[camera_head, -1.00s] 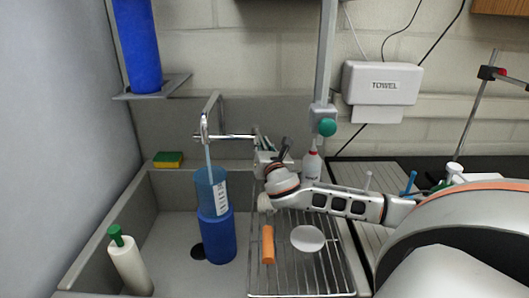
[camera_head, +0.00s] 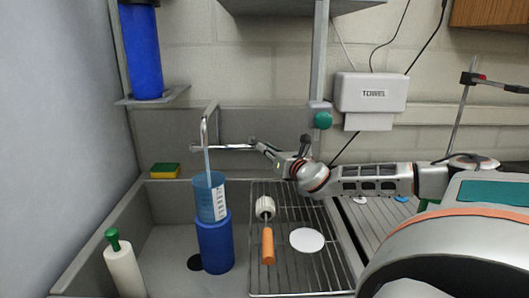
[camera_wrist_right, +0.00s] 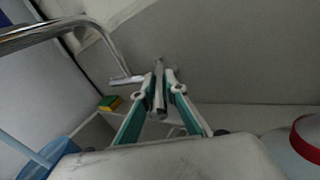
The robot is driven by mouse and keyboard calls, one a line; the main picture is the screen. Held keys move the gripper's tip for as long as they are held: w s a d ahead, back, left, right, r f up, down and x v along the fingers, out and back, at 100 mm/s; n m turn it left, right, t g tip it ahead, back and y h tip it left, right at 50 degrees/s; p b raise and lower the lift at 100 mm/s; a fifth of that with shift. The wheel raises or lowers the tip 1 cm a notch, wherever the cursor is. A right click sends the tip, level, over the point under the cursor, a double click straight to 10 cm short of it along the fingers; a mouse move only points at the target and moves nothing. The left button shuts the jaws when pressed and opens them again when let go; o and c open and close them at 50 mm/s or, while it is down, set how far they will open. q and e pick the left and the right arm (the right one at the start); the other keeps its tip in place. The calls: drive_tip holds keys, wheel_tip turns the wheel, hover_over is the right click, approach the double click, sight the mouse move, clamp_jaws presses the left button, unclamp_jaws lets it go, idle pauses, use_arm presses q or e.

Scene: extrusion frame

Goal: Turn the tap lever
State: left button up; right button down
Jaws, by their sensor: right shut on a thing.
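The tap (camera_head: 205,128) has a chrome spout over the sink and a horizontal pipe running right to the wall side. A pale blue stream (camera_head: 208,162) hangs from the spout into a blue beaker (camera_head: 208,196), which stands on a blue cylinder (camera_head: 215,244). My right gripper (camera_head: 260,147) is at the right end of the tap pipe. In the right wrist view its two green-and-white fingers (camera_wrist_right: 160,84) are closed on the thin metal tap lever (camera_wrist_right: 159,90), which stands between the fingertips. The fingers partly hide the lever in the head view. My left gripper is not in view.
A brush with an orange handle (camera_head: 267,246) and a white disc (camera_head: 307,240) lie on the wire rack (camera_head: 285,275). A white bottle (camera_head: 124,268) stands at the sink's left. A sponge (camera_head: 164,170) sits on the back ledge. A post with a green knob (camera_head: 322,120) rises behind my gripper.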

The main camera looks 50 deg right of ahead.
idle(0.3)
drive_tip(key=c, duration=2)
unclamp_jaws()
drive_tip(key=shift+w, duration=0.1)
drive_tip(key=shift+c, duration=0.2)
drive_tip(key=shift+s+f, duration=0.1)
drive_tip(key=shift+s, duration=0.7)
drive_tip(key=v, duration=1)
drive_tip(key=shift+s+a, duration=0.15)
drive_tip(key=shift+s, duration=0.05)
